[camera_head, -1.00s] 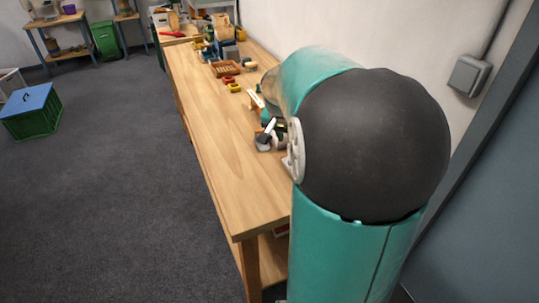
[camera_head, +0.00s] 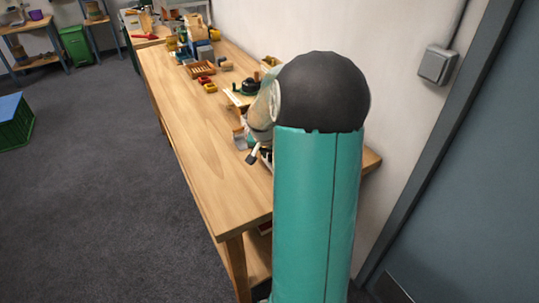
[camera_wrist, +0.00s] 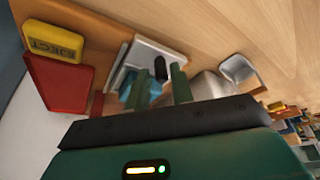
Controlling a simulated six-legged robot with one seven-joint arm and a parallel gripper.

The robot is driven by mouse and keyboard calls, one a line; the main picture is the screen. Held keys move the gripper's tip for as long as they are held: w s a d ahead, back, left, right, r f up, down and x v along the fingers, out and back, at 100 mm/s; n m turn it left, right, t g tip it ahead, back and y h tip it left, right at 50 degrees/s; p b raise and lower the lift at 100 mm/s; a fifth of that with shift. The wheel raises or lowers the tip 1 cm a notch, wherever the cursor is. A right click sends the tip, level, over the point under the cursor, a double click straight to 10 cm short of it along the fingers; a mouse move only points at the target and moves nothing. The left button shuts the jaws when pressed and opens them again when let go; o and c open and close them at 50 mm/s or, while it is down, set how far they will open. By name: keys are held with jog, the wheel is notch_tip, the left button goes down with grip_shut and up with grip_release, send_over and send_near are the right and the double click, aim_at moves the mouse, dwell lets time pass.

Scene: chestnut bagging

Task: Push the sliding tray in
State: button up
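In the wrist view a pale grey tray-like piece (camera_wrist: 150,52) with a raised rim carries a black knob (camera_wrist: 161,68). I take it for the sliding tray, but I cannot tell how far out it stands. A blue-teal piece (camera_wrist: 130,92) sits beside it. My gripper (camera_wrist: 161,82) shows as two green fingers standing apart, one on either side of the line to the knob. I cannot tell whether they touch anything. In the head view my arm hides much of this spot, and a grey piece (camera_head: 241,142) shows beside it.
A red bin (camera_wrist: 58,83) with a yellow lettered block (camera_wrist: 54,40) is at the left of the wrist view. A grey scoop-like piece (camera_wrist: 238,70) lies to the right. The wooden bench (camera_head: 200,130) is bare at its front. A slotted wooden tray (camera_head: 201,69) stands farther back.

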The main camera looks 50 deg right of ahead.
jog(key=shift+w+d+f, duration=0.15)
jog(key=shift+f, duration=0.3)
grip_shut()
jog(key=s+d, duration=0.1)
jog(key=d, duration=0.2)
jog(key=s+d, duration=0.1)
jog(key=d, duration=0.2)
jog(key=s+d, duration=0.1)
jog(key=d, duration=0.3)
jog(key=shift+s+r, duration=0.1)
jog(key=shift+s, duration=0.05)
grip_release()
jog(key=shift+d, duration=0.1)
jog(key=shift+a+r, duration=0.25)
jog(key=shift+r, duration=0.1)
jog(key=v, duration=1.3)
